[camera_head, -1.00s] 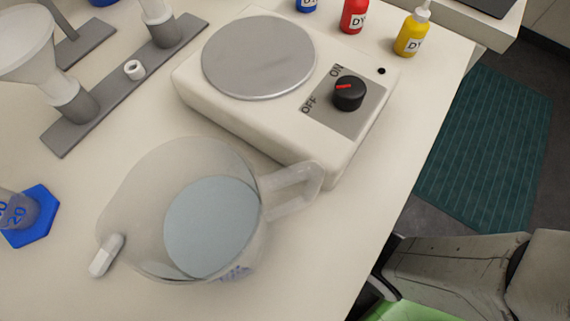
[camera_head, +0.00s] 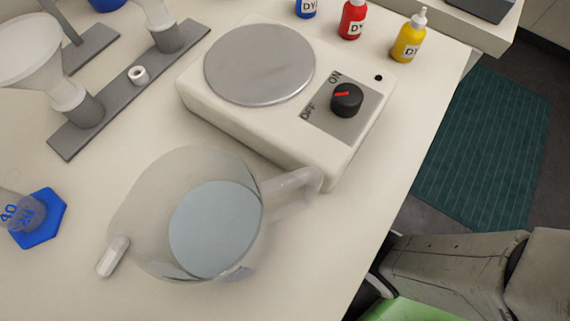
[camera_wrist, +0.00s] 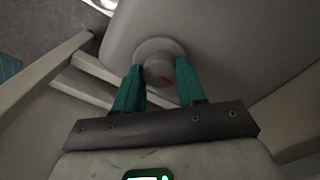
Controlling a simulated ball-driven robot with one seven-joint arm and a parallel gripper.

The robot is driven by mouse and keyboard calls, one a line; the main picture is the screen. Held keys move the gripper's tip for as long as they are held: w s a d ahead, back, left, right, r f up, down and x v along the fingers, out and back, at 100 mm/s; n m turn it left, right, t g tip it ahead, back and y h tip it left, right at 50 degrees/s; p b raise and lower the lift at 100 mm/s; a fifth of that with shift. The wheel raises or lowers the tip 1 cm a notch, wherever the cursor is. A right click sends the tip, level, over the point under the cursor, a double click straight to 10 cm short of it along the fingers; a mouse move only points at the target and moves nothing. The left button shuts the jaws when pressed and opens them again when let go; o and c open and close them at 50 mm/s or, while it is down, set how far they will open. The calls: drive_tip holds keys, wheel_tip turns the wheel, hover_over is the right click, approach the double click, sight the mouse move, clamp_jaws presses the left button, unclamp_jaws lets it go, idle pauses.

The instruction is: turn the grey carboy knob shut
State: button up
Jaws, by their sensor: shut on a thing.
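In the wrist view, a round grey knob (camera_wrist: 158,73) with a short red mark sits on a pale, smooth, rounded surface (camera_wrist: 215,38) that appears to be the carboy. The red mark is slanted. My gripper (camera_wrist: 159,64) has its two teal fingers on either side of the knob and is shut on it. The knob's lower part is dim. Neither the knob nor the gripper shows in the head view.
The head view shows a pale bench with a clear jug (camera_head: 135,210), a hot plate (camera_head: 225,105), a blue-footed cylinder (camera_head: 45,222) and dye bottles (camera_head: 408,42). In the wrist view, pale beams (camera_wrist: 45,82) lie left of the knob.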

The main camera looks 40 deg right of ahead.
drive_tip(key=o, duration=1.1)
drive_tip(key=shift+c, duration=0.2)
drive_tip(key=shift+r, duration=0.1)
wheel_tip(320, 180, up, 11)
drive_tip(key=p, duration=0.4)
drive_tip(key=shift+f+p, duration=0.2)
drive_tip(key=shift+p, duration=0.15)
drive_tip(key=shift+f, duration=0.1)
